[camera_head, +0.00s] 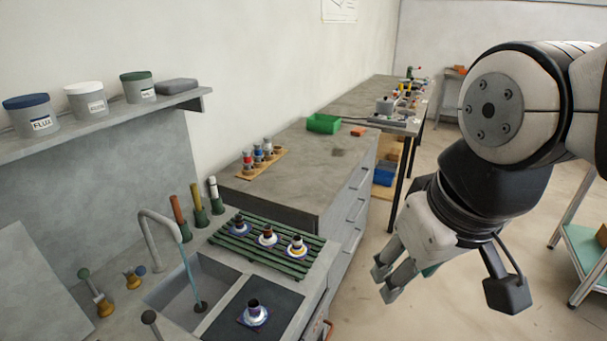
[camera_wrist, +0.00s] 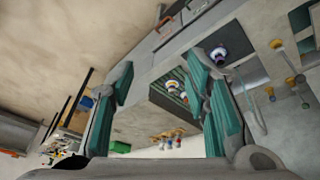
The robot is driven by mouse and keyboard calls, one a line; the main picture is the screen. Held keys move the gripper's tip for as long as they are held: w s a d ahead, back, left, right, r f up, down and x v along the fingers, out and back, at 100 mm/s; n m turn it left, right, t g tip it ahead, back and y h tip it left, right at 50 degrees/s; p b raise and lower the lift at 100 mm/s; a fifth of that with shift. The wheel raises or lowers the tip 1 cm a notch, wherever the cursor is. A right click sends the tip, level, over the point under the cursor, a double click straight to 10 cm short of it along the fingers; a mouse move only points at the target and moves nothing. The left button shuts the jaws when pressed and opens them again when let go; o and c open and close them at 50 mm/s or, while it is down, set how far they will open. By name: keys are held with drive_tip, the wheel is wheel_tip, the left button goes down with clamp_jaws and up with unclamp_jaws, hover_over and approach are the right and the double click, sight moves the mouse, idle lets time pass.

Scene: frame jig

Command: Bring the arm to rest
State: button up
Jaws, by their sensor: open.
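My gripper (camera_head: 388,280) hangs at the right of the head view, over the floor in front of the counter. Its fingers are apart with nothing between them. In the wrist view the two teal-padded fingers of my gripper (camera_wrist: 160,92) stand wide apart. Beyond them the green slatted rack (camera_wrist: 170,98) shows, out of reach and untouched. My arm is bent, and its upper part fills the right edge of the head view.
A sink (camera_head: 190,290) with a tap lies at the lower left. The green rack (camera_head: 262,258) holds several cups on saucers; another cup (camera_head: 253,312) stands on a dark mat. A green bin (camera_head: 323,123) sits farther back. A teal-topped table (camera_head: 588,250) stands at the right.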

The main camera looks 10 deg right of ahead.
drive_tip(key=shift+s+d+f+m, duration=0.15)
drive_tip(key=shift+s+m, duration=0.2)
drive_tip(key=shift+s, duration=0.25)
drive_tip(key=shift+s+d+m, duration=0.15)
drive_tip(key=shift+s+m, duration=0.2)
drive_tip(key=shift+s, duration=0.25)
drive_tip(key=shift+r, duration=0.2)
drive_tip(key=shift+c, duration=0.3)
